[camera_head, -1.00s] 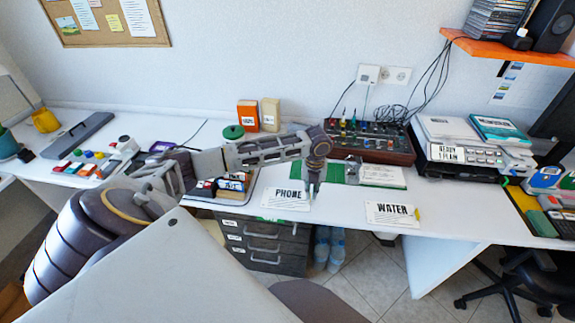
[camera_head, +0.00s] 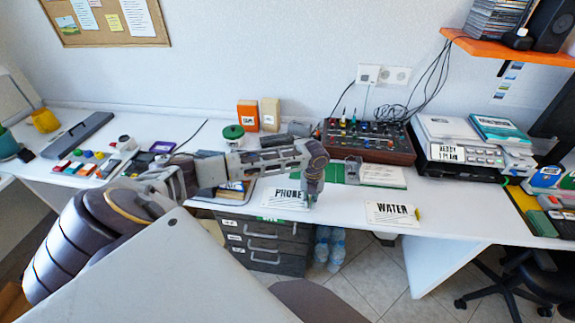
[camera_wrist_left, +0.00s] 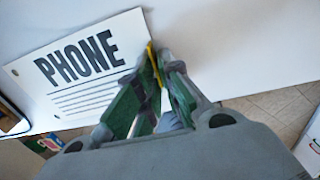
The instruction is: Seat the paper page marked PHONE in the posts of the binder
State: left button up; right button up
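The white page marked PHONE (camera_head: 283,200) lies flat on the desk near its front edge. The wrist view shows its heading, printed lines and punched holes on the page (camera_wrist_left: 85,65). My left gripper (camera_head: 308,203) is low at the page's right edge. In the wrist view my left gripper's fingertips (camera_wrist_left: 162,66) are close together around a yellow tab (camera_wrist_left: 152,56) there; whether they press on it is unclear. What looks like the open green binder (camera_head: 336,173) lies behind, with a white sheet (camera_head: 383,177) on its right side; my arm partly hides it. My right gripper is out of view.
A mixer box (camera_head: 370,143) and a device with a labelled front (camera_head: 460,155) stand behind. Books (camera_head: 232,190) lie left of the PHONE page, partly behind my arm. Drawers (camera_head: 270,245) stand below.

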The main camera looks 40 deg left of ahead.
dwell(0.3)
pick_arm(q)
grip_shut()
jog(key=shift+r, duration=0.1)
notch_tip(320, 180, up, 8)
jog(key=shift+r, duration=0.95)
jog(key=shift+s+p, duration=0.1)
jog(key=shift+p, duration=0.3)
